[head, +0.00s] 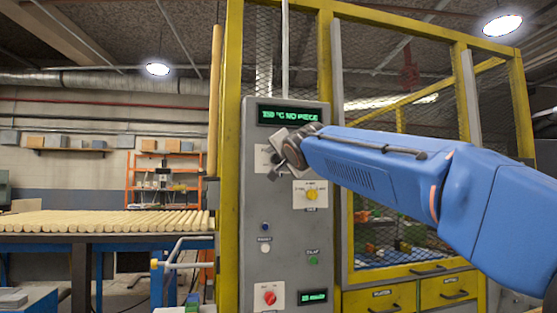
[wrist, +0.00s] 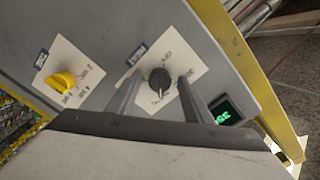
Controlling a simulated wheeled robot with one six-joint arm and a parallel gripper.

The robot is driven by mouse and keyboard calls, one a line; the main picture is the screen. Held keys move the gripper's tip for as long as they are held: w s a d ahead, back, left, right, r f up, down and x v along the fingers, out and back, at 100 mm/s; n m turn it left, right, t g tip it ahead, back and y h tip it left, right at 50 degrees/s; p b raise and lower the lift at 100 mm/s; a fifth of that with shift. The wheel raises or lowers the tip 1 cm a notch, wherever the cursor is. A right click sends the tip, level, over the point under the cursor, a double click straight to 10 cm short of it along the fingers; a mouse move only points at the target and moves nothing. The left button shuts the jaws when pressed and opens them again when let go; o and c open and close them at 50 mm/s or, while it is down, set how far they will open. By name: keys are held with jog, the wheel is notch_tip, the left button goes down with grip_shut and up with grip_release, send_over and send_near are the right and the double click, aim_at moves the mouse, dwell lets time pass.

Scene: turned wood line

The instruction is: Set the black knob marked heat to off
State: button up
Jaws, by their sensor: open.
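The black knob (wrist: 159,79) sits on a white label plate on the grey control panel in the wrist view. Its pointer line aims down the picture, toward my gripper; the small lettering around it is not readable. My gripper (wrist: 158,88) is open, with one finger on each side of the knob; I cannot tell whether they touch it. In the head view my gripper (head: 283,155) is at the panel's upper left, just below the display, and it hides the knob.
The green display (head: 290,115) reads about 350 °C, NO PIECE. Lower on the panel (head: 262,205) are small buttons, a red knob (head: 269,297) and another display (head: 313,297). A yellow mesh guard frame (head: 228,150) surrounds the panel.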

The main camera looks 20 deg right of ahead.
jog(key=shift+c, duration=0.7)
jog(key=c, duration=0.9)
